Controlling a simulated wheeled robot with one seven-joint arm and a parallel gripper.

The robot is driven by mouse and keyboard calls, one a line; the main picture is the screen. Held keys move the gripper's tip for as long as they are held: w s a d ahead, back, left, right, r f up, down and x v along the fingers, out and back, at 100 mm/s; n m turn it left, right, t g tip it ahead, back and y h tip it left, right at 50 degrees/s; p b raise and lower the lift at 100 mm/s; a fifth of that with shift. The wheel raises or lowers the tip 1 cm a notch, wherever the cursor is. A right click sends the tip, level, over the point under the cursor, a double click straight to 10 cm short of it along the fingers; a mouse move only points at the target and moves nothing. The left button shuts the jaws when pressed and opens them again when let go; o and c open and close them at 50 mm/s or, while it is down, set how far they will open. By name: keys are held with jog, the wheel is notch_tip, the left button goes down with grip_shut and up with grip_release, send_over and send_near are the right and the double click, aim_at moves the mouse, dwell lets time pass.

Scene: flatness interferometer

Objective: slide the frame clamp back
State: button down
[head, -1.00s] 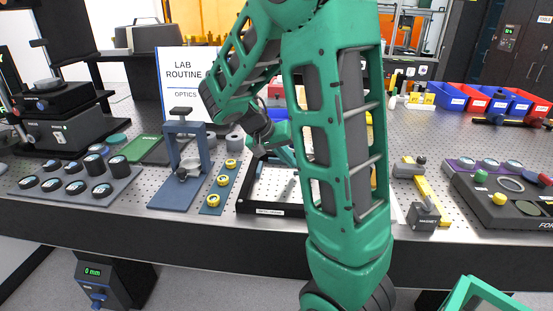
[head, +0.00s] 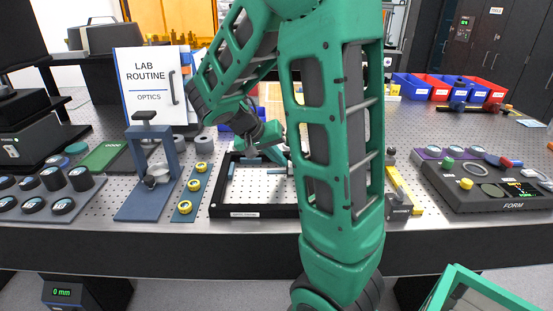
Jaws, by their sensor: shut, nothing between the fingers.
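A black rectangular frame (head: 250,211) with a label on its front edge lies on the perforated bench top, left of my upright arm link. Small grey-blue bar-like parts (head: 231,171) show inside it; which one is the frame clamp is too small to tell. My gripper (head: 277,160) reaches down over the back part of the frame. It is shut with nothing held. Whether it touches a part of the frame cannot be told. My arm hides the frame's right side.
A blue stand with a black knob (head: 143,117) and a strip with yellow rings (head: 185,207) stand left of the frame. A yellow-and-grey magnet holder (head: 397,206) and a dark FORM console (head: 497,200) are to the right. Colored bins (head: 452,90) stand behind.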

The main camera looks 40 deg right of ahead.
dwell(0.4)
jog(key=shift+w+a, duration=0.2)
jog(key=shift+w, duration=0.05)
jog(key=w+a, duration=0.2)
jog(key=a, duration=0.1)
jog(key=shift+w+r, duration=0.3)
jog(key=shift+w, duration=0.1)
jog(key=v, duration=0.9)
jog(key=shift+s, duration=0.2)
